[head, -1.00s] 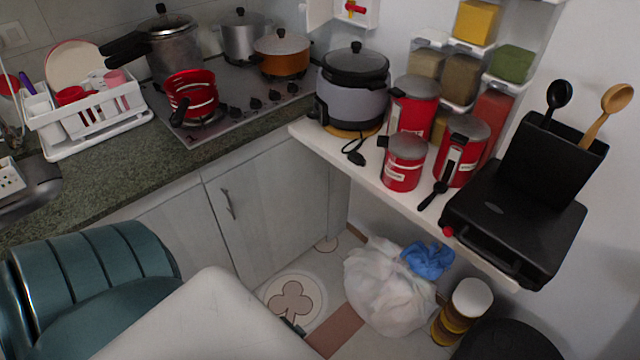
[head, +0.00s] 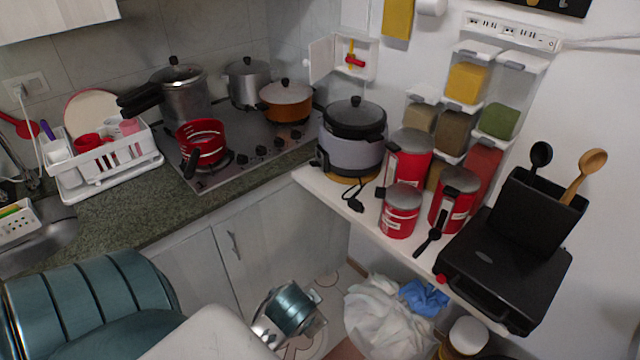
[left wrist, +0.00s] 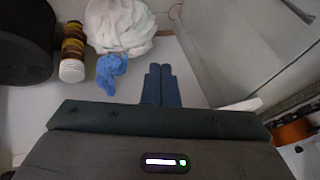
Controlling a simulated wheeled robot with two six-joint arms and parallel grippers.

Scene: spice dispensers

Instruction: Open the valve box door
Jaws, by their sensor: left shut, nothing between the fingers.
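The valve box (head: 357,57) is a small white box on the wall above the back corner of the counter. A red and yellow valve (head: 353,60) shows inside it. Its white door (head: 320,60) stands open, swung out to the left. My left gripper (left wrist: 161,85) is shut and empty in the left wrist view, pointing over the floor near a blue cloth. In the head view, my left wrist is low in front of the cabinets, well below and apart from the box. My right gripper is not in view.
A shelf (head: 318,184) with a rice cooker (head: 352,150), red canisters (head: 400,210) and a black grill (head: 505,255) juts out below the box. Pots (head: 285,100) stand on the stove at left. A white bag (head: 385,315) lies on the floor.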

